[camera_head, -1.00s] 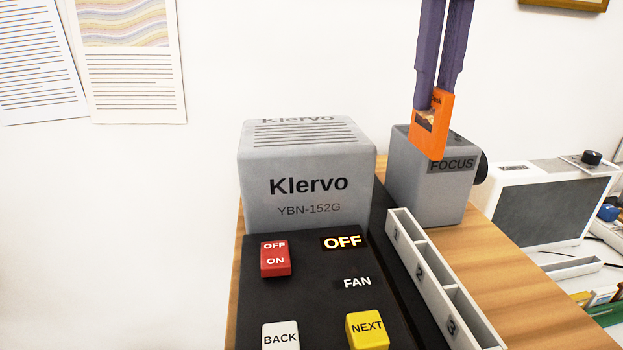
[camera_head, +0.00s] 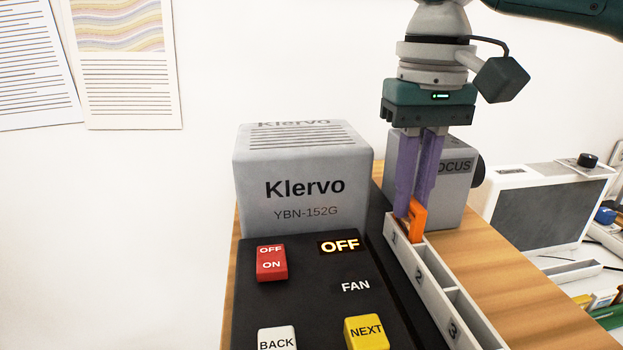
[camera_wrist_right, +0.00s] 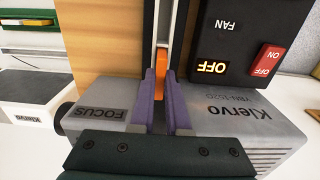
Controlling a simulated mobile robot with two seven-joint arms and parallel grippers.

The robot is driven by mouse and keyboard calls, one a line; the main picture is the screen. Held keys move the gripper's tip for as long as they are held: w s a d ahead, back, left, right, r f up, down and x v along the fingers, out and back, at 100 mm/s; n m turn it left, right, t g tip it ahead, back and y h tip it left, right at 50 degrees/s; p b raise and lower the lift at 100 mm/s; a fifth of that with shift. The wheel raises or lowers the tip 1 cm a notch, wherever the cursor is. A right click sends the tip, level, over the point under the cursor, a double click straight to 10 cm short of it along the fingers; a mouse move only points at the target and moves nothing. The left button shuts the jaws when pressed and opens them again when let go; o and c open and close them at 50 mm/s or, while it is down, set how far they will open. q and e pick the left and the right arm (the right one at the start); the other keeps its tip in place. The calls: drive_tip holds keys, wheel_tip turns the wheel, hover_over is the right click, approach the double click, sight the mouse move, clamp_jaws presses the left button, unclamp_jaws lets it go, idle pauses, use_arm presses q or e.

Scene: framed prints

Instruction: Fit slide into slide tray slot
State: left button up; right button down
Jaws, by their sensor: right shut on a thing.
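The orange-framed slide (camera_head: 416,222) is at the slot marked 1 of the white slide tray (camera_head: 433,290), at the tray's far end. Its lower part is hidden by the tray wall, so how deep it sits cannot be told. My right gripper (camera_head: 414,208) points down with its purple fingers shut on the slide. In the right wrist view the slide (camera_wrist_right: 161,64) shows as an orange strip beyond the fingertips (camera_wrist_right: 161,76), in line with the tray. Slots 2 and 3 look empty. My left gripper is not in view.
The grey Klervo projector housing (camera_head: 303,180) stands left of the fingers, and the grey FOCUS block (camera_head: 455,195) is close behind them. Red, white and yellow buttons sit on the black panel (camera_head: 310,295). A white viewer (camera_head: 545,210) stands at right.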

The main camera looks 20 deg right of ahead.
drive_tip(key=shift+f, duration=0.1)
drive_tip(key=c, duration=0.9)
unclamp_jaws()
wheel_tip(320, 180, up, 12)
drive_tip(key=shift+p, duration=0.45)
